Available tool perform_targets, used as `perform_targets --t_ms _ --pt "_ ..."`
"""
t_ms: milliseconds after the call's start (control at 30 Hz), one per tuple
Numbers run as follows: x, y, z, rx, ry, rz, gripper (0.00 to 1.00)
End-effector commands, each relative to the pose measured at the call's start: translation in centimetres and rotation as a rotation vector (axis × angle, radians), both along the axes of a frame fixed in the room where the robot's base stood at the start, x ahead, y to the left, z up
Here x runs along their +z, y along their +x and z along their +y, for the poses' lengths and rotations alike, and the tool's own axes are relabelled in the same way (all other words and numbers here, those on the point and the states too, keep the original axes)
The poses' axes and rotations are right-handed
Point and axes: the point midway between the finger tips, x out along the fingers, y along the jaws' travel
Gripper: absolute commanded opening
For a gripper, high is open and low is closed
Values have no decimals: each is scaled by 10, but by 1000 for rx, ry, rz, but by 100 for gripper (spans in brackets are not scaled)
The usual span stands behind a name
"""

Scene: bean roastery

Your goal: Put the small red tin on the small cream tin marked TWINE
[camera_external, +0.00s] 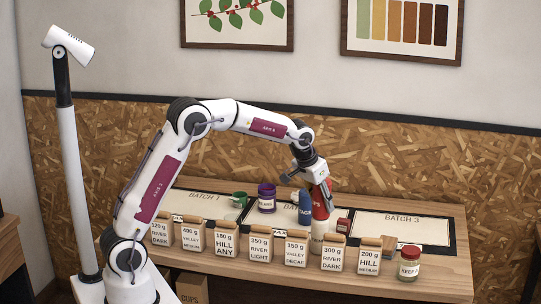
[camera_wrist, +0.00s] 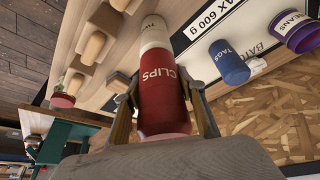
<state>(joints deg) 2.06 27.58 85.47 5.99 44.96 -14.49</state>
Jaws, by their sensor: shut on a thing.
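My gripper (camera_wrist: 164,90) is shut on the small red tin (camera_wrist: 162,95), which reads CLIPS, with one finger on each side. In the external view the cream tin (camera_external: 317,243) stands on the table directly below the red tin. The two look lined up; I cannot tell whether they touch or a thin gap remains.
A blue tin (camera_external: 305,207) marked TAGS and a purple tin (camera_external: 266,200) stand to the left, with a green cup (camera_external: 238,200) farther left. Several labelled bags (camera_external: 259,245) line the front; a jar (camera_external: 409,264) stands front right.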

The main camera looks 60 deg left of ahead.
Motion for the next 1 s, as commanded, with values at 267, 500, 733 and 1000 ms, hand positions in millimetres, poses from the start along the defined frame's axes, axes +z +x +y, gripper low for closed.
perform_targets --t_ms 267,500,733,1000 --pt "-2 0 0 0 0 -2 6" --pt "-5 0 0 0 0 -1 6" --pt "-6 0 0 0 0 0 56" --pt "-5 0 0 0 0 0 56"
